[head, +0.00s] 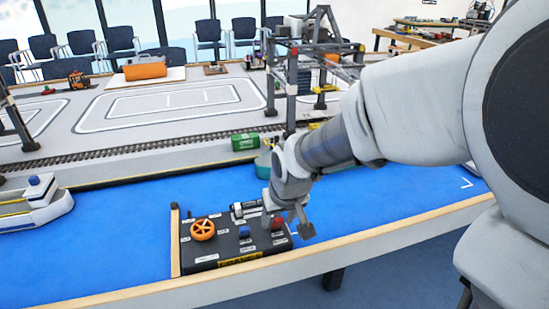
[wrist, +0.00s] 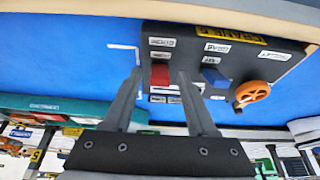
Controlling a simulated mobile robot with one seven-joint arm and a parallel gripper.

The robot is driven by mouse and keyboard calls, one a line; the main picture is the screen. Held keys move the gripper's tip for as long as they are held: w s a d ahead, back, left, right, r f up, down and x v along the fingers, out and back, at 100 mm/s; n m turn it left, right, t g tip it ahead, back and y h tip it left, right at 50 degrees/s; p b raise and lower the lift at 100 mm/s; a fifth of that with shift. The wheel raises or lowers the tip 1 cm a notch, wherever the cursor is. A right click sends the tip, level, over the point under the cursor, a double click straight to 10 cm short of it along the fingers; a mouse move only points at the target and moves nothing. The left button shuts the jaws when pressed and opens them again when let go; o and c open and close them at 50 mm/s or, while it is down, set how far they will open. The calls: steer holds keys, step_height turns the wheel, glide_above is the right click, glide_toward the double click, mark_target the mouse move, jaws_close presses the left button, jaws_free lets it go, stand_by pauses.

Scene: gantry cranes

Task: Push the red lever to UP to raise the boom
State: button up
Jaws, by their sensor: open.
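The black control box (head: 205,257) sits on the blue surface near the front edge of the table. It also shows upside down in the wrist view (wrist: 280,65). My gripper (wrist: 160,74) is open over that end of the box. In the wrist view its two fingers lie on either side of the red lever (wrist: 160,77), with a gap on both sides. I cannot tell how deep the fingers reach. The label words are too small to read surely.
A blue lever (head: 245,231) and an orange handwheel (head: 203,229) stand on the same box, left of the red lever. A wooden rail (head: 175,240) runs along the box's left side. A gantry crane model (head: 291,90) and a green container (head: 245,141) stand behind.

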jaws_close()
